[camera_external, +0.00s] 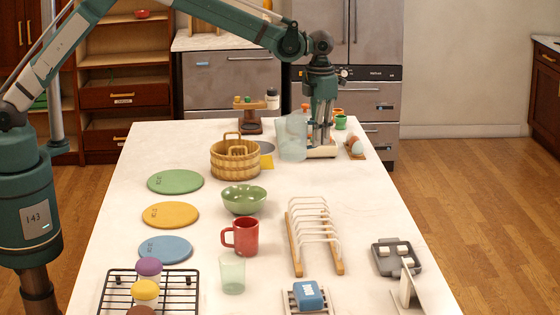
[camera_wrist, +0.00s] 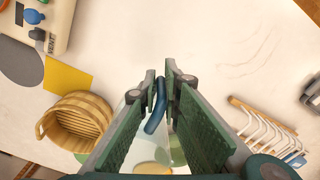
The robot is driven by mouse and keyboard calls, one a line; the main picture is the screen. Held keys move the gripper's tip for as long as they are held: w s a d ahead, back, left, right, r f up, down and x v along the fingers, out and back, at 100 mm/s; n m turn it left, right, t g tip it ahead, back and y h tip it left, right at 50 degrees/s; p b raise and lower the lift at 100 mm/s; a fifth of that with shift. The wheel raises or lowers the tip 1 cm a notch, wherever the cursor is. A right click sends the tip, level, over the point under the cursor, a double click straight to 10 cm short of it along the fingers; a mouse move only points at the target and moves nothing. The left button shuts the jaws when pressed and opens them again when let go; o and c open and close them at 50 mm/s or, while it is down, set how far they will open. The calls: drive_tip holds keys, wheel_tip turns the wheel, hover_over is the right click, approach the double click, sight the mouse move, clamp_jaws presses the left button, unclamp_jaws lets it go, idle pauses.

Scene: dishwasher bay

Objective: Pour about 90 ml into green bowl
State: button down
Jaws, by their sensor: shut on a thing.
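The green bowl (camera_external: 244,199) sits on the white counter in the external view, near the middle, and looks empty. A clear, pale pitcher (camera_external: 292,138) stands upright farther back and to the right of the bowl. My gripper (camera_external: 319,140) is at the pitcher's right side. In the wrist view my gripper (camera_wrist: 161,80) is shut on the pitcher's blue handle (camera_wrist: 157,106), with the see-through body below, partly hidden by the fingers. I cannot tell how much liquid is in the pitcher, or whether its base touches the counter.
A wooden basket (camera_external: 235,160) stands left of the pitcher. A red mug (camera_external: 242,236) and a pale green glass (camera_external: 232,274) stand in front of the bowl. A white-wire rack (camera_external: 313,235) is right of the bowl. Green, yellow and blue plates (camera_external: 170,215) lie to the left.

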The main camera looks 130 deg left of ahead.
drive_tip(key=w+d+f+b, duration=0.1)
drive_tip(key=w+d+f, duration=0.1)
drive_tip(key=w+d, duration=0.1)
drive_tip(key=w+d+f+b, duration=0.2)
drive_tip(key=w+d+f, duration=0.1)
drive_tip(key=w+d, duration=0.1)
drive_tip(key=w+d+f+b, duration=0.1)
drive_tip(key=w+d+f, duration=0.1)
drive_tip(key=w+d, duration=0.2)
drive_tip(key=shift+w+f+b, duration=0.1)
drive_tip(key=shift+f+b, duration=0.2)
drive_tip(key=shift+f, duration=0.05)
drive_tip(key=shift+w+d+f, duration=0.25)
drive_tip(key=shift+w+d, duration=0.2)
drive_tip(key=shift+d, duration=0.05)
drive_tip(key=s+d+r+t+y+p, duration=0.1)
drive_tip(key=s+d+r+t+y, duration=0.5)
drive_tip(key=r+t+y, duration=0.2)
drive_tip(key=shift+d+r+p, duration=0.15)
drive_tip(key=shift+r+p, duration=0.25)
drive_tip(key=shift+r, duration=0.3)
drive_tip(key=shift+s+d+r+y, duration=0.15)
drive_tip(key=shift+d+r+y, duration=0.05)
drive_tip(key=shift+r+y, duration=0.15)
drive_tip(key=shift+s+d+r+t+y, duration=0.45)
drive_tip(key=shift+d+r+t+y, duration=0.1)
drive_tip(key=shift+r+t, duration=0.2)
